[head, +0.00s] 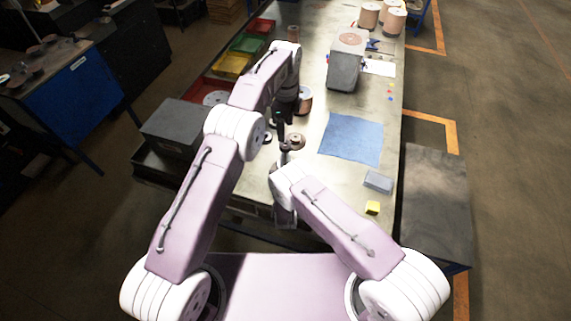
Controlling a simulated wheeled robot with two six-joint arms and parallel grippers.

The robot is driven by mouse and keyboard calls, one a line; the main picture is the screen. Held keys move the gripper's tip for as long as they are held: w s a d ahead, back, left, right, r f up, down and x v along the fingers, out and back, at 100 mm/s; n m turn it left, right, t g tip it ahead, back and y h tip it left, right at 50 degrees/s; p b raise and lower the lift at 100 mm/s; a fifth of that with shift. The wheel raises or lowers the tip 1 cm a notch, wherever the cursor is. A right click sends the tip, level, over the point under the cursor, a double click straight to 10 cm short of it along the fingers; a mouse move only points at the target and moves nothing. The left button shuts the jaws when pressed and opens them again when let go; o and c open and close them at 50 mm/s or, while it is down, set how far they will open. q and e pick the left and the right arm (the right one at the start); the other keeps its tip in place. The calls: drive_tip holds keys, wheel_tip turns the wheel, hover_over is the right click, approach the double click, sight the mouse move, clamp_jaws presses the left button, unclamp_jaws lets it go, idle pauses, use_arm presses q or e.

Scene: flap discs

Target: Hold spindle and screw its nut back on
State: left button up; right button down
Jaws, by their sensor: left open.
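My left gripper (282,132) is open and points down over the bench, beside a small brown round piece (298,141) that looks like the spindle with a disc. Whether it touches the piece I cannot tell. My right arm ends just in front of the same spot. A dark part there (285,157) seems to be its gripper, but its fingers are too small and dark to read. A small pale ring (268,137) lies left of the left gripper; whether it is the nut I cannot tell. The spindle's thread is not visible.
A blue cloth (351,139) lies to the right. A grey block (378,182) and a yellow block (372,208) lie near the front right. A copper-coloured roll (304,101) stands behind the grippers. A grey machine (345,68) stands further back; colored trays (231,63) line the left edge.

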idle(0.8)
use_arm(q)
drive_tip(key=n, duration=0.5)
drive_tip(key=shift+n, duration=0.4)
drive_tip(key=n, duration=0.9)
drive_tip(key=shift+n, duration=0.4)
drive_tip(key=n, duration=2.2)
drive_tip(key=shift+n, duration=0.3)
drive_tip(key=n, duration=0.6)
drive_tip(key=shift+n, duration=0.4)
